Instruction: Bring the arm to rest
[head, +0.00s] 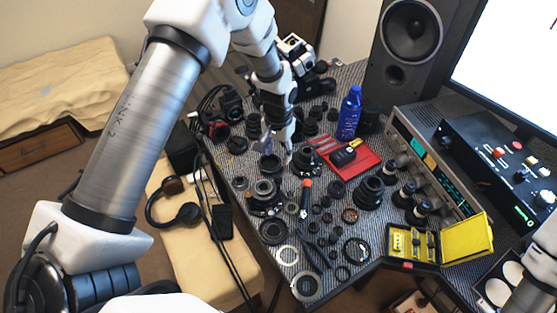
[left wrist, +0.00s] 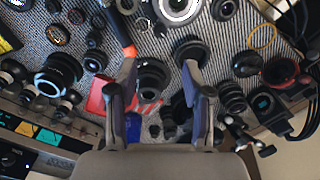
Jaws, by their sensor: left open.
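My left gripper (head: 279,147) reaches down over the cluttered workbench (head: 345,75) in the head view, its fingers above the lens parts. In the left wrist view my left gripper (left wrist: 160,65) shows its two fingers spread apart with nothing held between them. A dark lens barrel (left wrist: 153,77) shows between the fingers, below them on the bench. It cannot be told from these frames how high the fingertips are. My right gripper is out of view; only part of that arm shows at the lower right of the head view.
A red mat (head: 352,160), blue bottle (head: 347,115), orange-handled tool (head: 305,195) and many lens parts crowd the bench. A speaker (head: 410,45) and instruments (head: 430,160) stand behind and right. An open yellow case (head: 467,238) lies at the front right. Headphones (head: 188,213) lie left.

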